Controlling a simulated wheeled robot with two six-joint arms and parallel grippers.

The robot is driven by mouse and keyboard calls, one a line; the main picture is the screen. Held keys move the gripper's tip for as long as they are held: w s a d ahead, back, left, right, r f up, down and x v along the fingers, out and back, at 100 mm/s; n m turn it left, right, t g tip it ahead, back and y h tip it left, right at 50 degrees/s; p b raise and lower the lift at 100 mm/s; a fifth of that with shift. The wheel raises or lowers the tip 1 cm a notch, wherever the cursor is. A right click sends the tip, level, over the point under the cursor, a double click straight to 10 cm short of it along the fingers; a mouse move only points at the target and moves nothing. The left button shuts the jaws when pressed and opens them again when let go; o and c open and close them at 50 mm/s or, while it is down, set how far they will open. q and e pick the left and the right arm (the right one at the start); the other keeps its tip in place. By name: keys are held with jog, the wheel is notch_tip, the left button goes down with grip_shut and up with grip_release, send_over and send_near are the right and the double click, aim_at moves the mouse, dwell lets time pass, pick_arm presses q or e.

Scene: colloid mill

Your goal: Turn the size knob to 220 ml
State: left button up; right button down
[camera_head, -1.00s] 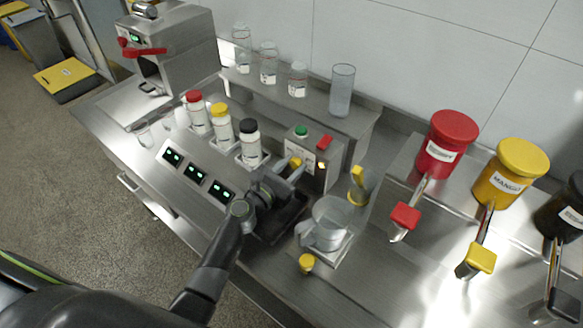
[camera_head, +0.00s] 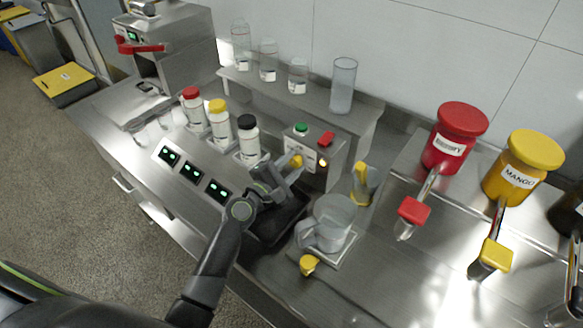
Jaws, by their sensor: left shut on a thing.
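The size knob (camera_head: 296,160) is yellow and sits on the front of a steel control box (camera_head: 325,152). The box has a green button (camera_head: 301,129), a red switch (camera_head: 326,138) and a small lit lamp. My left gripper (camera_head: 289,170) reaches up to the knob from the lower left and is shut on it. The fingers hide part of the knob and of the dial face, and the size marks are too small to read. My right gripper is not in view.
A clear jug (camera_head: 331,222) stands right of my left gripper, with a yellow-topped piece (camera_head: 362,183) behind it. Bottles with red, yellow and black caps (camera_head: 247,138) stand left of the box. Red and yellow dispensers (camera_head: 460,138) stand at the right.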

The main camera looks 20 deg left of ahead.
pick_arm(q)
jog(key=shift+f+m, duration=0.1)
jog(key=shift+m, duration=0.4)
dwell(0.3)
jog(key=o, duration=1)
notch_tip(320, 180, up, 10)
jog(key=p, duration=0.4)
